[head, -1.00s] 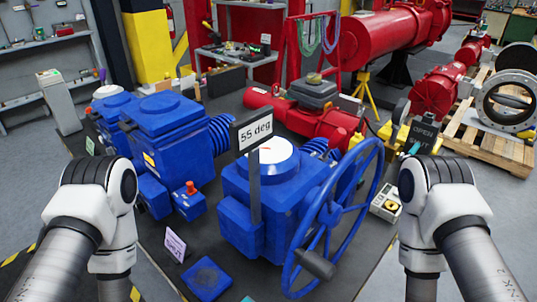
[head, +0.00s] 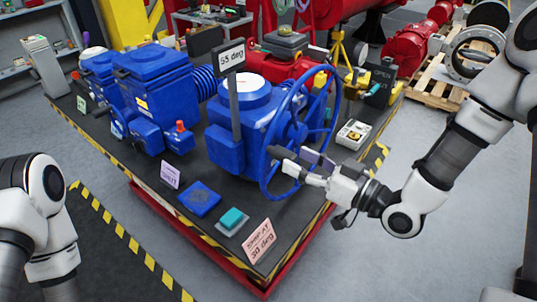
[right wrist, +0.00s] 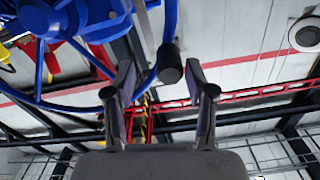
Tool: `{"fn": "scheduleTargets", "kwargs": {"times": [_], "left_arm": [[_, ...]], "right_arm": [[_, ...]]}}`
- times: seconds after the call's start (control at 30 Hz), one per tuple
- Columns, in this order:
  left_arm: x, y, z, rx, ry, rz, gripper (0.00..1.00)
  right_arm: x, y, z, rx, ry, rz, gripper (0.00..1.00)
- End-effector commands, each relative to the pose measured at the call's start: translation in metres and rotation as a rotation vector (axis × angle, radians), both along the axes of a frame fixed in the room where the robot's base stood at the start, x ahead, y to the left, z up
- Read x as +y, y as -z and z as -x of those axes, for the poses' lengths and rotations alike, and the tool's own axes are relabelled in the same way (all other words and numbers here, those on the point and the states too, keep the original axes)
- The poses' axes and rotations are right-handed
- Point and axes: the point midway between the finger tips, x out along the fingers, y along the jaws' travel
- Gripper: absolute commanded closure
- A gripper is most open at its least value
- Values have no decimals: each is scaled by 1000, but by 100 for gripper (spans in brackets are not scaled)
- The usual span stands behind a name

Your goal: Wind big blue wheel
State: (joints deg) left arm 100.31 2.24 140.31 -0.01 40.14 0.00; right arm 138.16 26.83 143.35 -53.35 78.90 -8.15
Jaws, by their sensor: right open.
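The big blue wheel (head: 273,133) stands upright on the right side of a blue actuator (head: 230,150). Its dark crank handle (head: 283,153) sticks out from the lower part of the rim; it also shows in the right wrist view (right wrist: 170,65). My right gripper (head: 297,162) is open at the handle. In the right wrist view (right wrist: 160,75) the handle lies between and just beyond the fingertips, nearer the right one; contact cannot be told. A sign on the actuator (head: 231,57) reads "55 deg". My left gripper is out of view.
A pink card (head: 260,241) reading "30 deg" and a teal button (head: 232,218) are at the table's front edge. A second blue actuator (head: 160,85) stands left. A grey control box (head: 353,134) sits right of the wheel.

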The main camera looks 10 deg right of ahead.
Motion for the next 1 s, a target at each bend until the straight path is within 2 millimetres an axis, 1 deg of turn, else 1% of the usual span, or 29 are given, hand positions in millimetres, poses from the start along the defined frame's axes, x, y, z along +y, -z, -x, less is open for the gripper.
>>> {"fn": "scheduleTargets", "kwargs": {"times": [0.03, 0.17, 0.23, 0.27, 0.4, 0.5, 0.77, 0.8, 0.87, 0.9, 0.93, 0.97, 1.0], "left_arm": [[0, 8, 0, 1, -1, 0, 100], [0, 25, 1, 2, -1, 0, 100], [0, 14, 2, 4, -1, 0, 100], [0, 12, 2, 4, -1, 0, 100], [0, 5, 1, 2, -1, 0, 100], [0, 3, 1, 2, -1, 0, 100], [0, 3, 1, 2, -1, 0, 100], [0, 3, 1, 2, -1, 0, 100], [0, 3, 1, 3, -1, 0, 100], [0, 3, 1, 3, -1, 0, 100], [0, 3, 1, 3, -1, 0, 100], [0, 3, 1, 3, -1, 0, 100], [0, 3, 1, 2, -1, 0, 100]], "right_arm": [[3, 5, -3, -2, -3, 6, 45], [15, 8, -16, -5, -6, 9, 45], [22, 0, -26, 1, -4, 11, 45], [25, 0, -30, 2, -3, 10, 45], [39, 0, -47, 3, -3, 9, 45], [44, 1, -55, 3, -2, 5, 45], [47, 2, -58, 3, -1, 2, 45], [46, 2, -58, 3, -1, 2, 48], [46, 2, -58, 3, -1, 2, 70], [46, 2, -58, 3, -1, 2, 84], [47, 2, -58, 3, -2, 2, 94], [47, 2, -58, 3, -2, 2, 100], [46, 2, -58, 2, -2, 3, 100]]}}
